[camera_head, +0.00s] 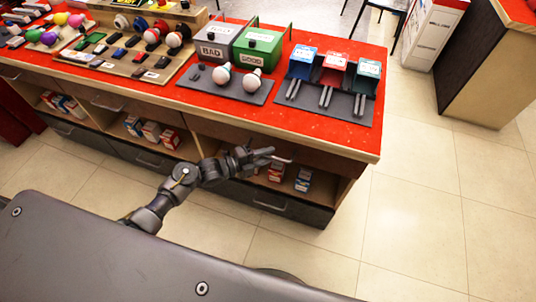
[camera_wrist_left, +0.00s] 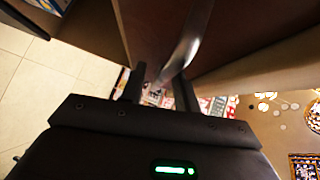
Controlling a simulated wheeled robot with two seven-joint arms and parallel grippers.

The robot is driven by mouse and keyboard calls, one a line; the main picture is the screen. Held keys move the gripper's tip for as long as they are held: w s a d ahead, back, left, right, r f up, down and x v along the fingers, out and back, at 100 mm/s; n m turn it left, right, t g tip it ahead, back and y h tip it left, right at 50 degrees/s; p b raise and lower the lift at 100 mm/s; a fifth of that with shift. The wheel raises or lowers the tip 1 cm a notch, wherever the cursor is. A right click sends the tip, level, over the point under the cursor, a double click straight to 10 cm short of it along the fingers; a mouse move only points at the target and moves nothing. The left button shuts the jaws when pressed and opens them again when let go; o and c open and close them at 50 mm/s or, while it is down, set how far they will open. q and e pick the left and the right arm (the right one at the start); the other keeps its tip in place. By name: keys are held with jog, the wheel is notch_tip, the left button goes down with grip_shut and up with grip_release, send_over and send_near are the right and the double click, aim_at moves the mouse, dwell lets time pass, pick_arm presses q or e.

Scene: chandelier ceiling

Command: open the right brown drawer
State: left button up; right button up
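The right brown drawer (camera_head: 322,161) is in the upper row at the right end of the red-topped counter. It looks shut or nearly so. Its silver handle (camera_head: 284,160) is partly hidden by my left gripper (camera_head: 266,153), which is at the drawer front. In the left wrist view the handle (camera_wrist_left: 188,42) runs down toward the gap between the two dark fingers of my left gripper (camera_wrist_left: 159,90). The fingers are apart, with the handle's lower end seen between them. Whether they touch it is unclear. My right gripper is in neither view.
The counter top (camera_head: 330,130) carries a green box (camera_head: 258,45), a grey box (camera_head: 213,42) and several coloured bins. Small cartons (camera_head: 303,180) stand on the open shelf below the drawer. A dark lower drawer (camera_head: 270,203) is beneath. The tiled floor (camera_head: 420,220) at right is clear.

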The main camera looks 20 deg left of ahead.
pick_arm(q)
jog(key=shift+w+d+f, duration=0.1)
jog(key=shift+w+d, duration=0.05)
jog(key=shift+d, duration=0.1)
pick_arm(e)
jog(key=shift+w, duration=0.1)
pick_arm(q)
grip_shut()
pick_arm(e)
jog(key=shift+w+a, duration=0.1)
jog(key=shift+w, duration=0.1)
